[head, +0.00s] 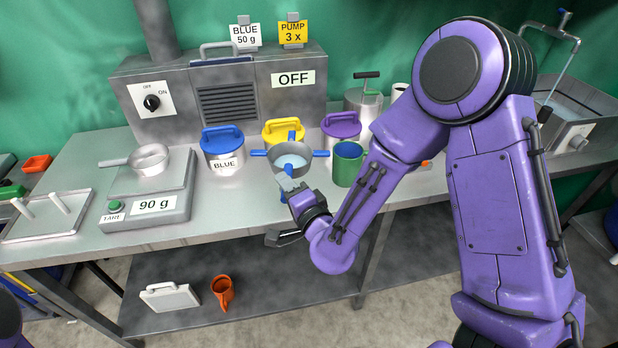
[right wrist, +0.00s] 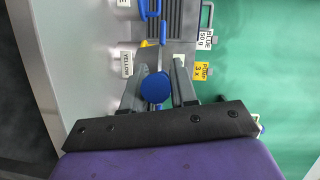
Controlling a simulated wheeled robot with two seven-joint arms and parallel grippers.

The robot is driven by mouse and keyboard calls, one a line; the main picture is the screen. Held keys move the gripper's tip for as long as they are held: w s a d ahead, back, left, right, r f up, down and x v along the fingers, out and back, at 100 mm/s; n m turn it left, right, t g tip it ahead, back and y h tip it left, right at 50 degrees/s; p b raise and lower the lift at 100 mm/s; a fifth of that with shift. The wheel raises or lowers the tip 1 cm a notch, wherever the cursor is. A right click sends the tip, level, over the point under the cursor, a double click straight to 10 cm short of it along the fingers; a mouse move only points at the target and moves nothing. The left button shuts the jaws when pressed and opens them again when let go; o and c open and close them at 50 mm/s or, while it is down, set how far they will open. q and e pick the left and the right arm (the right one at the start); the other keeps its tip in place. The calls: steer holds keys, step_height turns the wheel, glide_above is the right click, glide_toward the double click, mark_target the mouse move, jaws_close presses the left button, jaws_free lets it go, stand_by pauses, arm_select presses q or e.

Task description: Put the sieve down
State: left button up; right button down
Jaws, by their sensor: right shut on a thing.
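The sieve (head: 291,162) is a round grey bowl with blue grips around its rim, in the middle of the head view above the front part of the bench. I cannot tell whether it touches anything below. My right gripper (head: 287,185) comes in from the front and is shut on its near blue handle. In the right wrist view the handle's round blue end (right wrist: 155,88) shows between the two fingers; the sieve's bowl is mostly hidden there. My left gripper is not in view.
Behind the sieve stand a blue-lidded pot (head: 223,150), a yellow-lidded pot (head: 283,131) and a purple-lidded pot (head: 341,128). A green mug (head: 347,164) is close on the right. A scale (head: 139,207) with a small pan (head: 149,158) stands left. Bare bench (head: 228,208) lies between.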

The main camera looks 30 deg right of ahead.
steer(key=s+d+r+n+y+p, duration=0.2)
steer(key=s+d+y, duration=0.2)
steer(key=s+d, duration=0.4)
steer(key=shift+n, duration=0.3)
steer(key=w+a+f+b, duration=0.1)
steer(key=w+a+f, duration=0.2)
steer(key=f, duration=0.1)
steer(key=w+a+f+b, duration=0.2)
steer(key=w+a+f, duration=0.1)
steer(key=w+f, duration=0.1)
steer(key=w+a+f+b, duration=0.1)
steer(key=w+a+f, duration=0.2)
steer(key=w+f, duration=0.1)
steer(key=shift+a+f+b, duration=0.35)
steer(key=shift+f, duration=0.35)
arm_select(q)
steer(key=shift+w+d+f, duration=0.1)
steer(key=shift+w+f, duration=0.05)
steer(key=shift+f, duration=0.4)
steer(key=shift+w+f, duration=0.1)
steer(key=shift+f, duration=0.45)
arm_select(e)
steer(key=c, duration=0.9)
jaws_free()
steer(key=shift+w, duration=0.1)
